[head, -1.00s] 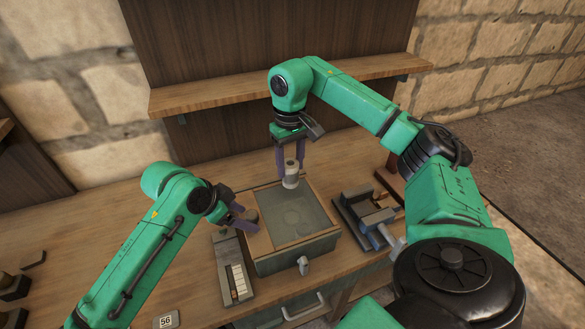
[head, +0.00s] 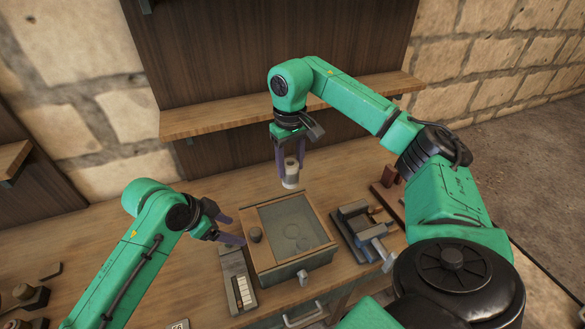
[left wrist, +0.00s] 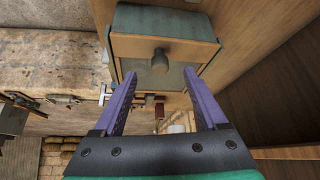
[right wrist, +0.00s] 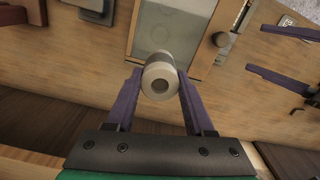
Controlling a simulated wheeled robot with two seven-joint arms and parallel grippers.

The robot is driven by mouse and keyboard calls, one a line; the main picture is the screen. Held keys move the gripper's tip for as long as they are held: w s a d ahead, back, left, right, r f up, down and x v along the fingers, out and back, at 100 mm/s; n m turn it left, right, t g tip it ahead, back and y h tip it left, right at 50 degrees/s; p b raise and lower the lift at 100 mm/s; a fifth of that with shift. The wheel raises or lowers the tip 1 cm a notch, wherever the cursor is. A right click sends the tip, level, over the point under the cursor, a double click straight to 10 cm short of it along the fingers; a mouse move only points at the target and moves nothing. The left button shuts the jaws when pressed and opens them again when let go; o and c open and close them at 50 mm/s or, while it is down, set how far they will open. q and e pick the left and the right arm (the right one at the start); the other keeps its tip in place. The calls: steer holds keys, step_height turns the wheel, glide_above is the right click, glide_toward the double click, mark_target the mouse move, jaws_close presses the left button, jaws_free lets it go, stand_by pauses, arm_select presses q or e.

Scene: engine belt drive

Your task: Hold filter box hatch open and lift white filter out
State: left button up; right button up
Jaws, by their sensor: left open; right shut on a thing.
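The filter box (head: 316,260) stands on the bench with its hatch (head: 290,221) lying flat over the top. The hatch has a grey see-through pane, with faint rings showing through it, and a dark knob (head: 255,235) on its left side. My right gripper (head: 290,176) is shut on the white filter (head: 291,181), a short cylinder held upright above the box's back edge. The filter shows end-on in the right wrist view (right wrist: 160,80). My left gripper (head: 238,231) is open and empty just left of the knob. In the left wrist view the knob (left wrist: 159,61) lies beyond the fingertips.
A narrow tray with white pieces (head: 240,285) sits left of the box. A grey vise-like tool (head: 362,228) stands to its right, with a dark red block (head: 389,177) behind. A wooden shelf (head: 220,112) runs along the back wall. The bench's left part is mostly clear.

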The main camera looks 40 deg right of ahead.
mark_target(291, 176)
steer(key=shift+w+d+f, duration=0.1)
steer(key=shift+f, duration=0.05)
step_height(291, 176, down, 4)
steer(key=b, duration=0.4)
steer(key=shift+f, duration=0.1)
arm_select(q)
steer(key=v, duration=1.2)
steer(key=shift+d, duration=0.1)
